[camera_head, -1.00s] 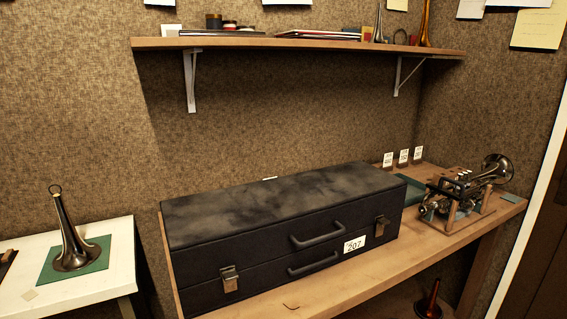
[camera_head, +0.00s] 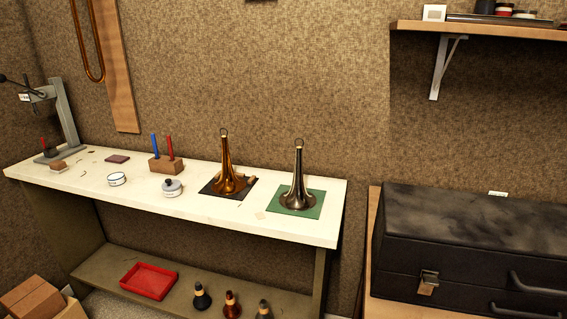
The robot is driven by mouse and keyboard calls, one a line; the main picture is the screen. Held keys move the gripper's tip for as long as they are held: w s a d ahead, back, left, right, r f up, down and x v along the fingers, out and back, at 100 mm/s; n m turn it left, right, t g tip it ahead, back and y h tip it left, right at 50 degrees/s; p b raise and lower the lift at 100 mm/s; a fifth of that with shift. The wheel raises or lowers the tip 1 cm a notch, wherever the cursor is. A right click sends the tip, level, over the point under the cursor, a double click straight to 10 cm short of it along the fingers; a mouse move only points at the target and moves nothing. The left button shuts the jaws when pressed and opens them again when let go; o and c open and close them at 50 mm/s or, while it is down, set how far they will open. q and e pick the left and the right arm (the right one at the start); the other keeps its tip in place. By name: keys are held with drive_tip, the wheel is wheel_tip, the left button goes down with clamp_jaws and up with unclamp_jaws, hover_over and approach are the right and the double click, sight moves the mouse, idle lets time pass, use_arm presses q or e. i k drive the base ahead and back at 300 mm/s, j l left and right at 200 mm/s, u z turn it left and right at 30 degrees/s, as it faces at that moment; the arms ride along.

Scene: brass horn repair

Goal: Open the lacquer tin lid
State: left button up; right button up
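Two small round tins stand on the white bench. One tin (camera_head: 172,189) has a grey lid with a small knob on top, and the lid sits on it. The other tin (camera_head: 117,179) is white, low and to its left, with no knob; I cannot tell if it is closed. The labels are too small to read, so I cannot tell which is the lacquer tin. Neither of my grippers is in view.
On the white bench (camera_head: 300,232) are a copper bell (camera_head: 229,180), a dark bell on a green mat (camera_head: 309,208), a wooden block (camera_head: 165,165) with red and blue sticks, and a grey stand (camera_head: 66,120). A black case (camera_head: 455,225) stands right. A red tray (camera_head: 148,281) lies below.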

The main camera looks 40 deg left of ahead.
sight(169, 184)
drive_tip(key=u, duration=2.1)
